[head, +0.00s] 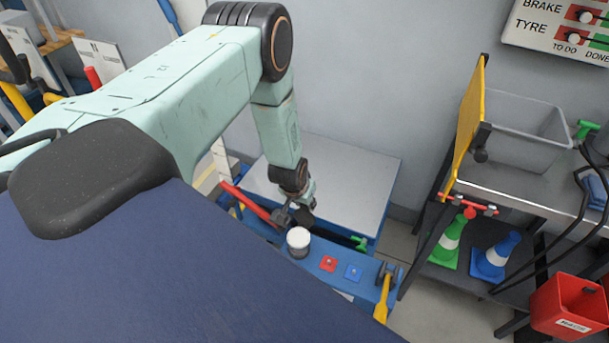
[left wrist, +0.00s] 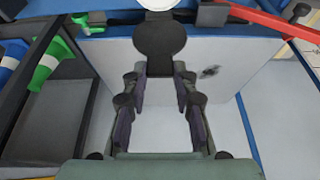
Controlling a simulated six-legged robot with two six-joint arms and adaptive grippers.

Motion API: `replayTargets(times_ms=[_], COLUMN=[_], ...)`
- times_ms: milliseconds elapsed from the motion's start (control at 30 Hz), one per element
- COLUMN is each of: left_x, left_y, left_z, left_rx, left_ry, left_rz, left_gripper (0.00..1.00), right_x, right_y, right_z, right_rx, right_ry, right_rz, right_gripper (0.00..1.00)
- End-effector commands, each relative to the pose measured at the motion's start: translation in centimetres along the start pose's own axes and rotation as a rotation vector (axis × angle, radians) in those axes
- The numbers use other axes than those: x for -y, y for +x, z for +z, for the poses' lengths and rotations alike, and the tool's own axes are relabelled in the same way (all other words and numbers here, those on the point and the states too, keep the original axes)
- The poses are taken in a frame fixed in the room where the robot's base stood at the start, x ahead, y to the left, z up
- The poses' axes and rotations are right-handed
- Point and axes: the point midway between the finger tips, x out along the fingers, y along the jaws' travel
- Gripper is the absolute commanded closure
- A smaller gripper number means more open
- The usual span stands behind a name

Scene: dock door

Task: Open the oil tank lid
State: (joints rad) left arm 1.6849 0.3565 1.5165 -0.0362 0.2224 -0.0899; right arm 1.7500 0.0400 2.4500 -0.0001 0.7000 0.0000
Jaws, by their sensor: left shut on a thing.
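A wide pale grey panel with a blue edge (head: 350,185), which looks like the tank lid, lies behind a blue ledge. It fills much of the left wrist view (left wrist: 220,85). My left gripper (head: 303,208) reaches down at the panel's near-left edge. In the left wrist view its fingers (left wrist: 160,72) are closed in on a dark round tab (left wrist: 160,38), which lies at the panel's blue edge. The fingertips partly cover the contact. I cannot tell whether the panel is raised. My right gripper is not in view.
A white-topped cylinder (head: 298,239) stands on the blue ledge (head: 315,262), close to the gripper, beside red and blue squares and a yellow-handled tool (head: 383,295). A red bar (head: 247,203) lies left. A metal bench (head: 520,185) with cones stands right.

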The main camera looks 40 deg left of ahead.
Motion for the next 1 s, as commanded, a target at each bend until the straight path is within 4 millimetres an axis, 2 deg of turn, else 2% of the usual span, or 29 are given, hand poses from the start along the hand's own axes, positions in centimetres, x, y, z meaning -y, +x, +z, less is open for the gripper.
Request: replayTargets(times_ms=[33, 133, 167, 433, 767, 867, 1000], left_x=[0.0, 0.0, 0.0, 0.0, 0.0, 0.0, 0.0], left_y=[-0.2, -0.2, -0.2, -0.1, -0.2, -0.9, -2.9], left_z=[-1.0, -1.0, -1.0, -0.6, -0.4, -0.5, -0.5], left_rx=[-0.023, -0.023, -0.023, -0.012, -0.007, -0.008, -0.008], left_ry=[-0.001, -0.001, -0.001, -0.001, -0.001, -0.003, -0.006], left_rz=[0.0, 0.0, 0.0, 0.0, 0.0, 0.001, 0.001], left_gripper=[1.0, 1.0, 0.72, 0.49, 0.49, 0.49, 0.49], right_x=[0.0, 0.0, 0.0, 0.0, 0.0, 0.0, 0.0], right_y=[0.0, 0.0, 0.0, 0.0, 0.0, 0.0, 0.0], right_z=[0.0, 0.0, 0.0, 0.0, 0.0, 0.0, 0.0], right_rx=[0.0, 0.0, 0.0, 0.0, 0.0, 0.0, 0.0], right_ry=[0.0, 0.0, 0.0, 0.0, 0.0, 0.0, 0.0], right_rz=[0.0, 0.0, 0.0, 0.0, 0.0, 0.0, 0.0], right_gripper=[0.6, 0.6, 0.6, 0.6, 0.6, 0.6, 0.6])
